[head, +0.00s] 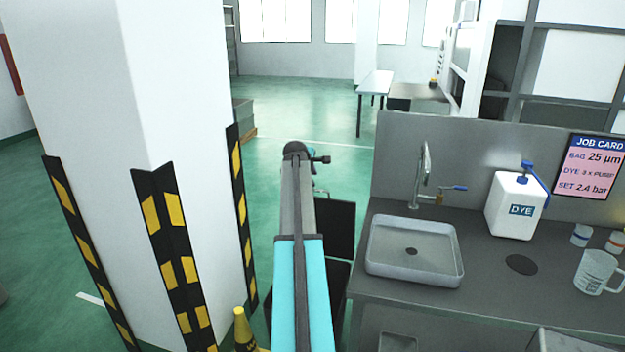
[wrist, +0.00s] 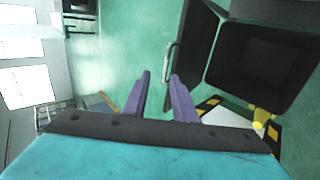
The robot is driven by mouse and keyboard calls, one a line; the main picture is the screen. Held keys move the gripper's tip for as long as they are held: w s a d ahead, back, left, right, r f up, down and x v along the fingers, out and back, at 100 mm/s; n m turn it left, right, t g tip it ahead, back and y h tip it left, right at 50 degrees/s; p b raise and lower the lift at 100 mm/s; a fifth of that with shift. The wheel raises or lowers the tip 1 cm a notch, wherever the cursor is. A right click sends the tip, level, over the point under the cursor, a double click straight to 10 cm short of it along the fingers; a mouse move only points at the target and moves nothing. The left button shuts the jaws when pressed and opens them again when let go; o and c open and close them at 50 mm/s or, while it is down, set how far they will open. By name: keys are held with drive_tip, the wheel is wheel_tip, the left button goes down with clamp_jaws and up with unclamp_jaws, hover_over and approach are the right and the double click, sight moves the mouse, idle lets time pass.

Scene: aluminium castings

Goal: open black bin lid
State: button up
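The black bin (head: 338,284) stands on the floor, partly hidden behind my arm in the head view. Its black lid (head: 341,229) stands raised above the bin's far side. In the wrist view the bin (wrist: 255,62) shows its dark open inside, and the lid (wrist: 197,45) is swung away from the mouth. A silver bar handle (wrist: 171,62) is on the lid's outer face. My gripper (wrist: 160,77) has its two purple fingers apart with nothing held between them. The handle lies just beyond the right fingertip; I cannot tell if they touch. The fingers are hidden in the head view.
A white pillar (head: 180,90) with black-yellow guards stands left of my arm. A yellow cone (head: 242,328) stands at its foot. A counter (head: 490,265) with a sink (head: 412,250), a dye jug (head: 516,207) and a measuring jug (head: 596,272) is at right.

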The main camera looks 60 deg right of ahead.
drive_tip(key=c, duration=0.3)
drive_tip(key=shift+w+d+r, duration=0.1)
clamp_jaws()
drive_tip(key=w+r+m+t+h+b, duration=0.2)
drive_tip(key=w+r+m+t+h, duration=0.2)
drive_tip(key=w+r+t+h, duration=0.45)
drive_tip(key=s+a+f+m+g+h+b, duration=0.4)
drive_tip(key=s+a+f+m+h+b, duration=0.15)
drive_tip(key=s+f+m+b, duration=0.6)
wheel_tip(320, 180, down, 15)
drive_tip(key=w+a+m+g+b, duration=0.1)
drive_tip(key=a+m+g+b, duration=0.1)
drive_tip(key=b, duration=0.5)
drive_tip(key=shift+a+m+y, duration=0.35)
drive_tip(key=shift+a+y, duration=0.05)
drive_tip(key=shift+r+t, duration=0.15)
drive_tip(key=shift+t, duration=0.1)
